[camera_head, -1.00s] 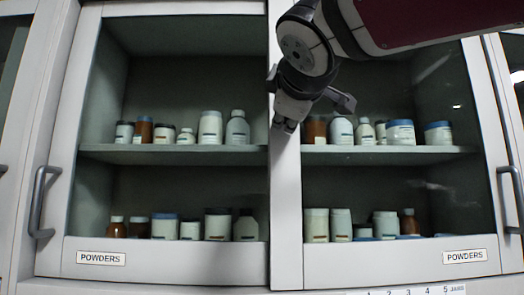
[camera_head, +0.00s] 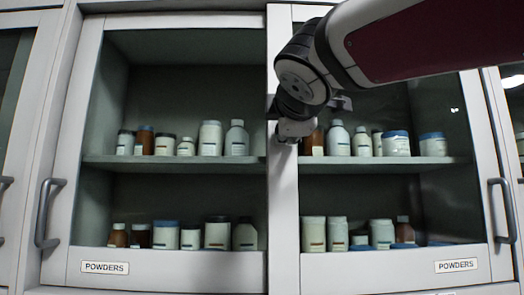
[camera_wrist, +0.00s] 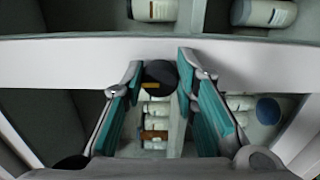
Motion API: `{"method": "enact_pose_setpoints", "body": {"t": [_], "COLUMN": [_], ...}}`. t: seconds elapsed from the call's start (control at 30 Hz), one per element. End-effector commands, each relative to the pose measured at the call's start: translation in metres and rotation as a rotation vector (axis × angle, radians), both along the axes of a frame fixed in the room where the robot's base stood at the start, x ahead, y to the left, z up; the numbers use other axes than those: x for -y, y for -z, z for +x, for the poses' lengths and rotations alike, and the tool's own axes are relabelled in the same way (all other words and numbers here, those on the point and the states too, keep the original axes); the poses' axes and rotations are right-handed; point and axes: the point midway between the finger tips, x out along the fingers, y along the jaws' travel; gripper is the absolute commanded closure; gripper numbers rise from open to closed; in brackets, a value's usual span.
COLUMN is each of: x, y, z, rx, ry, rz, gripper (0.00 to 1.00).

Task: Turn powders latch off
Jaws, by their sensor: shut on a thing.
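The powders cabinet has two glass doors with pale frames, a left door (camera_head: 170,262) and a right door (camera_head: 390,265), each bearing a POWDERS label. The doors appear shut. My gripper (camera_head: 287,132) is at the middle uprights where the doors meet, at upper-shelf height. In the wrist view, a dark round latch knob (camera_wrist: 159,73) with a small tan mark sits between the teal-padded fingers of my gripper (camera_wrist: 160,85). The fingers are closed on the knob at its two sides. In the head view the knob is hidden behind my gripper.
Bottles and jars stand on an upper shelf (camera_head: 190,160) and a lower shelf behind the glass. A grey handle (camera_head: 45,213) is on the left door's outer side, and another handle (camera_head: 502,210) is on the right. My arm crosses the upper right.

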Motion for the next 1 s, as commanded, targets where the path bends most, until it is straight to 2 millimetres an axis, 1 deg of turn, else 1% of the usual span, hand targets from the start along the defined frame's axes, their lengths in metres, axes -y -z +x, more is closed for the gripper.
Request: {"method": "enact_pose_setpoints", "body": {"t": [0.2, 0.23, 0.27, 0.3, 0.67, 0.77, 0.87, 1.0], "x": [-0.001, -0.001, -0.001, -0.001, 0.0, 0.0, 0.0, 0.0], "y": [0.001, 0.001, 0.001, 0.001, 0.0, 0.0, -0.001, 0.0], "z": [0.0, 0.0, 0.0, 0.0, -0.003, -0.012, -0.029, -0.058], "rx": [-0.002, -0.002, -0.002, -0.002, 0.0, 0.0, 0.001, 0.002], "ry": [-0.001, -0.001, -0.001, -0.001, 0.0, 0.0, -0.001, -0.001], "rz": [-0.001, -0.001, -0.001, -0.001, 0.001, 0.001, 0.001, 0.001], "gripper": [1.0, 0.69, 0.62, 0.53, 0.53, 0.53, 0.53, 0.53]}}
